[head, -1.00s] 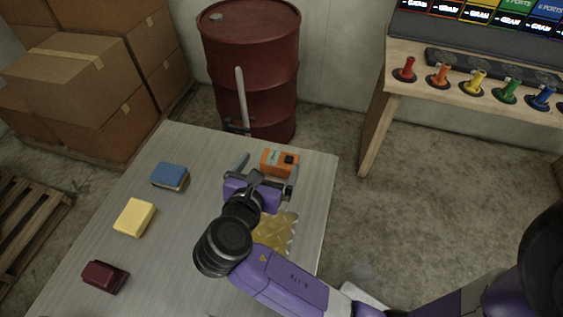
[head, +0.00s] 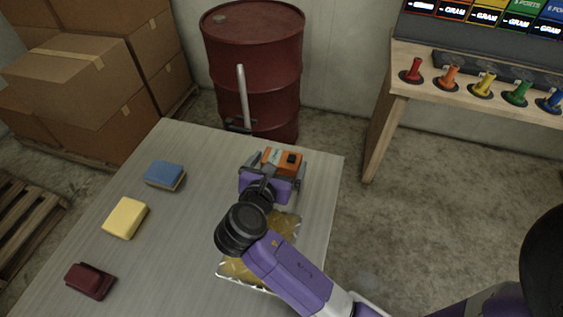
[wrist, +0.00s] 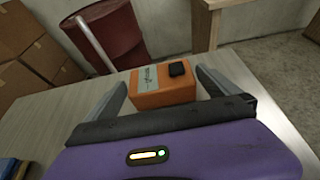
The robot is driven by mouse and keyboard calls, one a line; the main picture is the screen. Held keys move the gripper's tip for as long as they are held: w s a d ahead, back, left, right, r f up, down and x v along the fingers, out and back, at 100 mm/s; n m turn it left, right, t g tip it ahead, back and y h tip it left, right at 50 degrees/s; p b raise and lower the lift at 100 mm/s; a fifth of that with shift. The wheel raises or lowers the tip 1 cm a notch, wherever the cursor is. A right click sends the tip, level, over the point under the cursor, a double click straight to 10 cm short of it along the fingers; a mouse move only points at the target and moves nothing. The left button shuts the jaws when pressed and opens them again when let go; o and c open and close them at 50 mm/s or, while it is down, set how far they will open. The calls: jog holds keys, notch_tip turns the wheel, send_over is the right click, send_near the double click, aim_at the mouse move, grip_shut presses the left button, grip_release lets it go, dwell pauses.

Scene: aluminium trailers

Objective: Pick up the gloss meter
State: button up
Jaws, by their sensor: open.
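The gloss meter appears to be the orange box (head: 281,158) with a pale label and a black part on top, on the far right part of the table. In the wrist view the orange box (wrist: 163,90) stands between the two fingers. My purple gripper (head: 273,164) is open, its fingers on either side of the box. In the wrist view a gap shows between the box and each finger of my gripper (wrist: 162,84). The box's lower near side is partly hidden by the gripper body in the head view.
On the table (head: 190,225) lie a blue sponge-like block (head: 165,175), a yellow block (head: 126,217), a dark red object (head: 90,281) and a gold patterned plate (head: 238,272) under my arm. A red drum (head: 253,70) stands behind the table; a bench (head: 400,80) stands at right.

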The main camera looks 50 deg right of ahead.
aim_at(284, 155)
jog(key=shift+f+x, duration=0.2)
jog(key=shift+x, duration=2.6)
jog(key=shift+a, duration=0.15)
jog(key=c, duration=1.3)
jog(key=shift+c, duration=0.2)
jog(key=shift+r, duration=0.15)
